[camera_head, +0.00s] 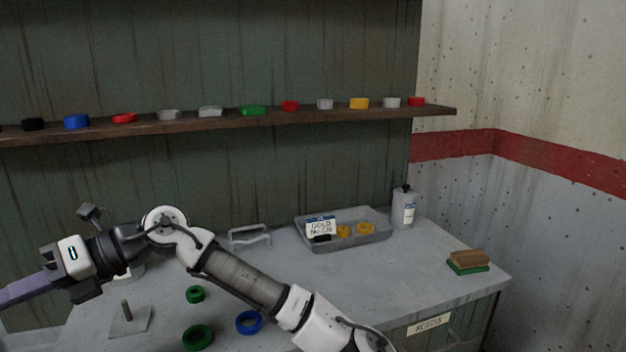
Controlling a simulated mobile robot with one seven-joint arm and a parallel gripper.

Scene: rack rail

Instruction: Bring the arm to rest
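My arm reaches from the bottom right across the front of the table, bends at a joint on the left, and ends at the left edge of the head view. My gripper (26,289) is there, seen from the side as a long purple-grey piece running to the picture's edge. Its tips are cut off or hidden, so I cannot tell whether it is open or shut or holds anything. It is in the air, apart from the shelf.
Several coloured rings and blocks line the wooden shelf (290,120). On the table (420,272) are a grey tray (376,240) with yellow pieces, a bottle (404,209), a brush (468,261), green rings (196,294), a blue ring (249,323), a peg plate (129,321) and a wire stand (250,237).

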